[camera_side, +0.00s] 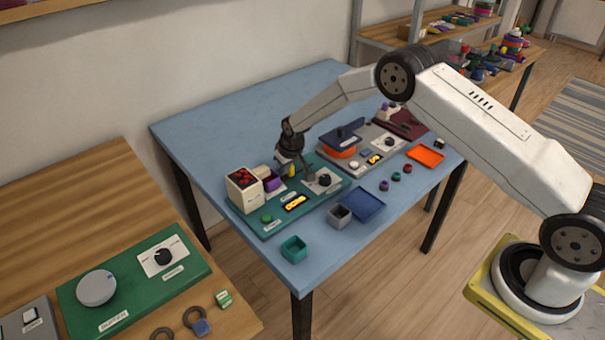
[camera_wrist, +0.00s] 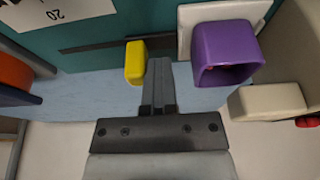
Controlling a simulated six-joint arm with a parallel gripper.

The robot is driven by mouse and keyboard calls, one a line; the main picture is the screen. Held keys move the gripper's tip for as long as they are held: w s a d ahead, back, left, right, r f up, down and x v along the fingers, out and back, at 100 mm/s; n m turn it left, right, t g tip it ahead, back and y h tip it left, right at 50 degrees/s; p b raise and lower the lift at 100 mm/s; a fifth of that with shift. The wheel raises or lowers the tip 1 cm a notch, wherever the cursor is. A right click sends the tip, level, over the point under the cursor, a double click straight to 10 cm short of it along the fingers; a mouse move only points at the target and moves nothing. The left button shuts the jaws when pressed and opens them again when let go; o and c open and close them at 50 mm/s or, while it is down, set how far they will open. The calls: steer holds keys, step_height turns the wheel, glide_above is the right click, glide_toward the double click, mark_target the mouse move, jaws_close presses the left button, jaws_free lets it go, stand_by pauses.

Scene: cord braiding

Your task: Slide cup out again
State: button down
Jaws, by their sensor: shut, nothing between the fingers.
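The purple cup (camera_side: 270,179) stands beside a cream box on the green board in the side view. In the wrist view the cup (camera_wrist: 228,52) is at upper right, in front of a white plate, with its open mouth showing and a small red spot inside. My gripper (camera_wrist: 158,68) is shut with nothing in its fingers. It is apart from the cup, to its left in the wrist view.
The cream box (camera_side: 244,190) with red pieces on top stands against the cup's left. A grey bin (camera_side: 339,215), blue tray (camera_side: 366,205) and teal bin (camera_side: 293,248) sit in front.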

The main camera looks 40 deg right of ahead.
steer(key=shift+d, duration=3.6)
steer(key=shift+a, duration=0.65)
steer(key=shift+r, duration=0.1)
step_height(320, 180, up, 11)
stand_by(0.8)
steer(key=shift+s, duration=0.1)
steer(key=s+a+r, duration=0.2)
steer(key=s, duration=0.9)
steer(key=s+a+r, duration=0.1)
steer(key=s, duration=1)
steer(key=s+a+r, duration=0.2)
steer(key=s, duration=0.9)
steer(key=shift+s+a+r+g, duration=0.3)
steer(key=shift+r+g, duration=0.05)
steer(key=shift+g, duration=0.05)
